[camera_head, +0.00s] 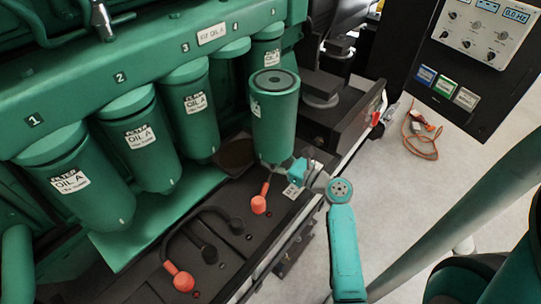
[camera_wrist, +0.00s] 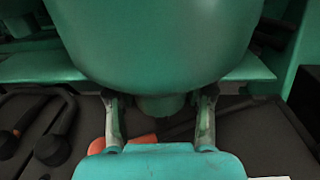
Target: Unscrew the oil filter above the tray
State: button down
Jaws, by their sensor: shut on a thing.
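A green oil filter (camera_head: 274,125) stands upright in front of the filter row, apart from it, with its round top face showing. My gripper (camera_head: 281,168) is shut on its lower end from below. In the wrist view the filter body (camera_wrist: 160,45) fills the top, and my two fingers (camera_wrist: 160,105) stand on either side of its narrow bottom end. At place 4 a short green filter head (camera_head: 234,48) has no filter body visible under it. The green tray (camera_head: 125,242) lies below the row; its edge also shows in the wrist view (camera_wrist: 35,69).
Filters 1 (camera_head: 82,190), 2 (camera_head: 145,150) and 3 (camera_head: 192,110) hang to the left, and another (camera_head: 264,45) hangs behind. A control panel (camera_head: 480,50) stands right; an orange cable (camera_head: 425,135) lies on the floor.

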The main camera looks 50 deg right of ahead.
jog(key=shift+s+d+r, duration=0.1)
jog(key=shift+s, duration=3)
